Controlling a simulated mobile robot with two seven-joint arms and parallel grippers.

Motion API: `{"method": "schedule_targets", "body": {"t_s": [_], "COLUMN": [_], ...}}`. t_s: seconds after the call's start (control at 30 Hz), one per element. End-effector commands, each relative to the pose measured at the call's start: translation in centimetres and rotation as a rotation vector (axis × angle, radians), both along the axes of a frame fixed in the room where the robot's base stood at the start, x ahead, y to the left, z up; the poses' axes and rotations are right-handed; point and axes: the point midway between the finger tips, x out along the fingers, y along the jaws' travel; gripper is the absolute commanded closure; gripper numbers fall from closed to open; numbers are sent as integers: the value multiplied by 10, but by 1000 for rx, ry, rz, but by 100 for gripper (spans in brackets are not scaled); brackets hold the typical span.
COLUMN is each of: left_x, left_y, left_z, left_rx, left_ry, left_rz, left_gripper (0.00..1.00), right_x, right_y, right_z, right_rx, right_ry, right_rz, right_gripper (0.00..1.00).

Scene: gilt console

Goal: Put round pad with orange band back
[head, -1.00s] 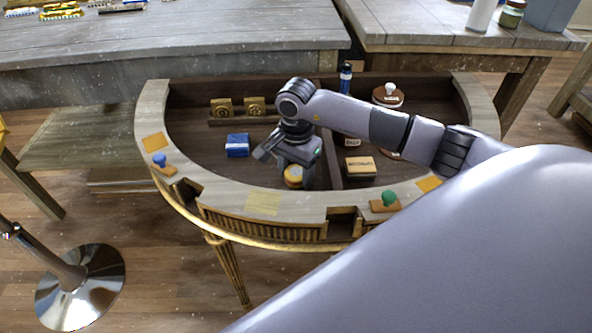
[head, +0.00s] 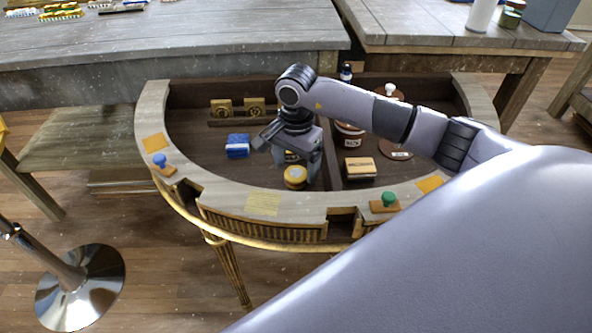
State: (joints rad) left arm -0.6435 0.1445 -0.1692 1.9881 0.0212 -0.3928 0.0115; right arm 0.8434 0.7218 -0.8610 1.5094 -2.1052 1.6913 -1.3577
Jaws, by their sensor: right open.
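A round pad with an orange-yellow band (head: 295,178) lies on the dark floor of the half-round console (head: 180,199), left of the inner divider and near the front rim. My right gripper (head: 290,160) is open just above and behind the pad, pointing down. One finger is to the left and one to the right. The pad shows clear of the fingers, though I cannot tell whether they touch it. Another yellowish piece shows partly between the fingers, mostly hidden. My left gripper is not in view.
A blue box (head: 237,145) stands left of my gripper. Right of the divider are a tan-topped block (head: 360,167) and a brown jar (head: 349,137), partly behind my arm. A blue knob (head: 159,159) and a green knob (head: 389,199) sit on the rim.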

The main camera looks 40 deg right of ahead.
Motion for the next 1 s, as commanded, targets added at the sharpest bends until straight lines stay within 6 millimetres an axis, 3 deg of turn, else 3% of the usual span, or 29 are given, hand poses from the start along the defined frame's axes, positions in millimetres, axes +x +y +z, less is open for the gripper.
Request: {"method": "schedule_targets", "body": {"t_s": [0.2, 0.4, 0.6, 1.0], "left_x": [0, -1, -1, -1], "left_y": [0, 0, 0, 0], "left_z": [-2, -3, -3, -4], "left_rx": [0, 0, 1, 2], "left_ry": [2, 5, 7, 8], "left_rz": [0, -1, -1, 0], "left_gripper": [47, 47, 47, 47], "right_x": [1, 1, 0, 0], "right_y": [-1, 0, 0, 0], "right_z": [51, 83, 94, 94], "right_rx": [-1, 0, -1, 0], "right_ry": [-5, -2, 1, 1], "right_rz": [0, 0, -1, -1], "right_gripper": [19, 19, 19, 19]}}
